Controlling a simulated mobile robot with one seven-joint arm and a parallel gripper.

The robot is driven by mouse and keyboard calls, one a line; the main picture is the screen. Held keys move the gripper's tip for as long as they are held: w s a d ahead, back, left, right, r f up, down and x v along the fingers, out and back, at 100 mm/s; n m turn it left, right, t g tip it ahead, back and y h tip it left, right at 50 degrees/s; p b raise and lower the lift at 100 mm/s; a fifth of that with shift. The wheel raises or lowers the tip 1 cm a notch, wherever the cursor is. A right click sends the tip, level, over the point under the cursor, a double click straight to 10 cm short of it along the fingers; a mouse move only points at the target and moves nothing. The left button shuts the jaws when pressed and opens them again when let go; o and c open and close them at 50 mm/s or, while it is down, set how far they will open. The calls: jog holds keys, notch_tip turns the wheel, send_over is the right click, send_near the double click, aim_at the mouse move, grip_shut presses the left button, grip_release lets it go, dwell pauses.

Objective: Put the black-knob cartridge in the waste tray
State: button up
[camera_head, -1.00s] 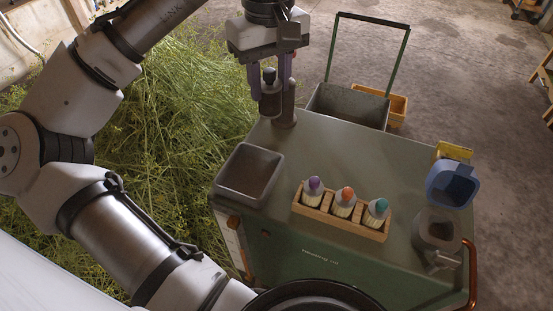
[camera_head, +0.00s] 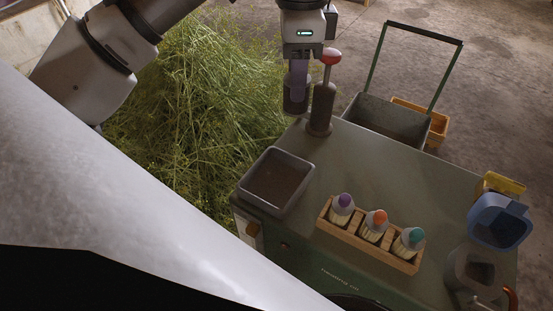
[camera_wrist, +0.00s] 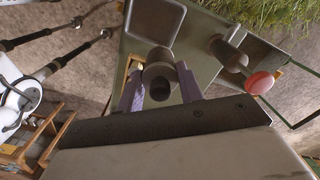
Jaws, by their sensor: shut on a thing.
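The black-knob cartridge is a grey cylinder (camera_head: 295,103) hanging below my gripper (camera_head: 298,80). In the wrist view its grey body (camera_wrist: 158,72) and black knob (camera_wrist: 160,90) lie between the two purple fingers of my gripper (camera_wrist: 158,92). My gripper is shut on it. In the head view its knob is hidden by the fingers. The cartridge hangs just left of the red-knobbed post, beyond the waste tray. The waste tray (camera_head: 247,187), an open dark grey tray, sits at the left end of the green cart top and looks empty.
The red-knobbed post (camera_head: 322,105) stands close beside my gripper. A wooden rack (camera_head: 365,245) holds purple, orange and teal-knobbed cartridges right of the tray. A blue container (camera_head: 498,220) and grey vessel (camera_head: 468,275) stand at far right. Cut herbs (camera_head: 190,110) lie left.

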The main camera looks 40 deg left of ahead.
jog(key=s+f+m, duration=0.1)
jog(key=f+m, duration=0.2)
jog(key=f, duration=0.3)
jog(key=a+f+m+b, duration=0.1)
jog(key=f+m, duration=0.2)
jog(key=f, duration=0.4)
jog(key=s+f+m, duration=0.1)
jog(key=f+m, duration=0.3)
jog(key=f, duration=0.2)
jog(key=shift+s+a+f, duration=0.3)
jog(key=shift+a, duration=0.1)
jog(key=shift+f+b, duration=0.15)
jog(key=shift+b, duration=0.15)
jog(key=o, duration=1)
notch_tip(320, 180, up, 12)
jog(key=shift+r, duration=0.15)
